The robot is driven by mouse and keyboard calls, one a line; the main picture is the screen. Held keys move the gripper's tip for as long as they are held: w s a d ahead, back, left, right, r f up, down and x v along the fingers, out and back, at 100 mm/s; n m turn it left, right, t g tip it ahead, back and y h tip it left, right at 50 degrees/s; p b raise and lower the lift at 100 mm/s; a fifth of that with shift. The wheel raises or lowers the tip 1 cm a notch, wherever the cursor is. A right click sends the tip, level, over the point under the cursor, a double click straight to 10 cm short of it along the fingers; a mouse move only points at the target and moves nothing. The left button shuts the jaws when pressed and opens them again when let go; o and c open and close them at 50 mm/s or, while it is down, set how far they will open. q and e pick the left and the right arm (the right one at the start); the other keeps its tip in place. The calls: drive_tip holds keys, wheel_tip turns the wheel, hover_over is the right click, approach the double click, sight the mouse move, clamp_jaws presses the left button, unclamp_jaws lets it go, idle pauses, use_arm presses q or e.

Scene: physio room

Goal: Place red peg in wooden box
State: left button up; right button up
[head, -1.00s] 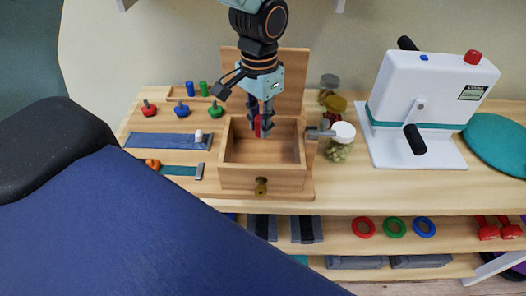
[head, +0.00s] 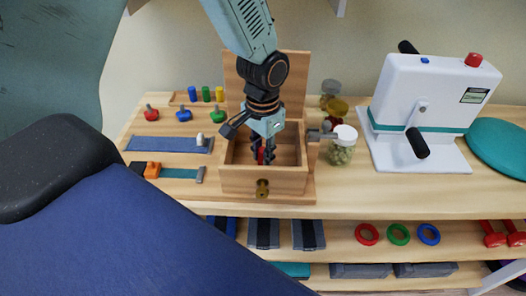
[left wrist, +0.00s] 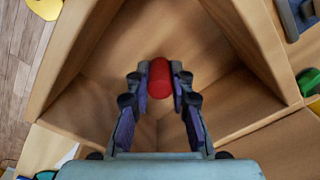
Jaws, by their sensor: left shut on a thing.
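The wooden box (head: 264,181) stands on the bench with its lid raised at the back and a brass knob on its front. My left gripper (head: 263,155) reaches down from above into the open box. It is shut on the red peg (head: 261,157), which is partly hidden by the fingers. In the left wrist view, the red peg (left wrist: 160,78) is held between the fingertips of the gripper (left wrist: 160,88), with the box walls (left wrist: 75,65) around it. I cannot tell whether the peg touches the box floor. My right gripper is out of view.
Glass jars (head: 342,147) stand close to the box's right side, and a white machine (head: 425,105) is further right. Coloured knobs (head: 183,115), small upright pegs (head: 206,94) and blue strips (head: 165,144) lie to the left. A blue padded couch (head: 110,230) fills the lower left.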

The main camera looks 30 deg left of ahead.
use_arm(q)
drive_tip(key=o, duration=0.6)
drive_tip(key=shift+a+f, duration=0.1)
drive_tip(key=shift+c, duration=0.2)
drive_tip(key=o, duration=0.3)
drive_tip(key=shift+d, duration=0.4)
drive_tip(key=shift+o, duration=0.2)
drive_tip(key=shift+a, duration=0.25)
drive_tip(key=shift+r, duration=0.45)
wheel_tip(320, 180, up, 12)
drive_tip(key=p, duration=0.2)
drive_tip(key=shift+d+f+p, duration=0.15)
drive_tip(key=shift+f+p, duration=0.05)
drive_tip(key=shift+p, duration=0.15)
